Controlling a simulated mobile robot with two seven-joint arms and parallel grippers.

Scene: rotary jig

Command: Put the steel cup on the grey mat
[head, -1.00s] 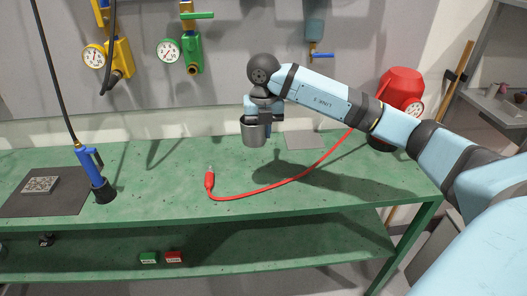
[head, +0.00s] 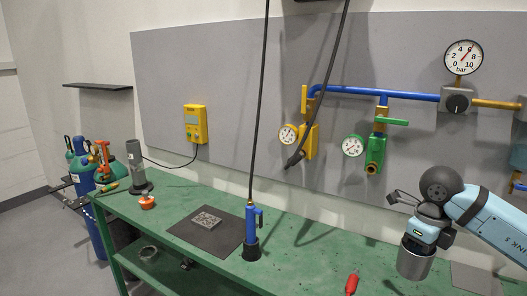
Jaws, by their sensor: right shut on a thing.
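The steel cup (head: 414,263) is upright at the lower right, over the right part of the green bench. My right gripper (head: 424,238) is shut on the cup near its rim, with the arm coming in from the right. Whether the cup's base touches the bench is hard to tell. A flat light grey mat (head: 473,279) lies on the bench just right of the cup, partly cut by the picture's edge. A second, darker grey mat (head: 224,240) lies on the left part of the bench. My left gripper is out of view.
A patterned metal block (head: 206,220) sits on the darker mat. A blue tool (head: 252,228) hangs or stands beside it on a black cable. A red plug end (head: 352,283) lies left of the cup. Gauges and valves (head: 376,150) line the wall behind.

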